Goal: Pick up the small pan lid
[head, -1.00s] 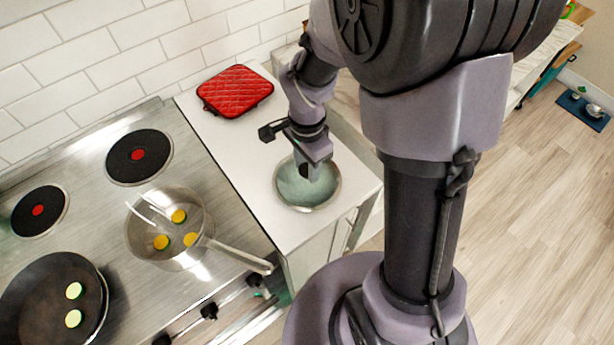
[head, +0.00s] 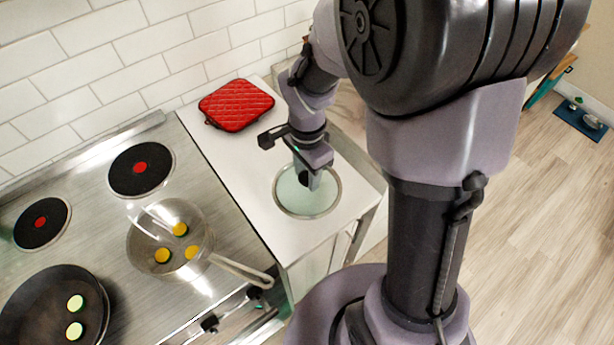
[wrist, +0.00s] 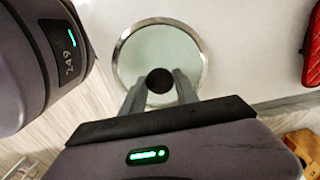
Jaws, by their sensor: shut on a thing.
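The small pan lid (head: 296,201) is a round, pale green glass disc with a metal rim and a dark knob. It is over the white counter to the right of the stove; I cannot tell whether it touches the counter. My gripper (head: 312,182) is above the lid's middle, pointing down, and is shut on its knob. In the wrist view the lid (wrist: 180,42) lies beyond the fingers, and the dark knob sits between the tips of my gripper (wrist: 160,84).
A red quilted pot holder (head: 237,105) lies at the back of the counter (head: 225,160). On the stove stand a steel pan (head: 205,228) with several yellow-green slices and a dark frying pan (head: 45,305) with two slices. A tiled wall (head: 150,50) is behind.

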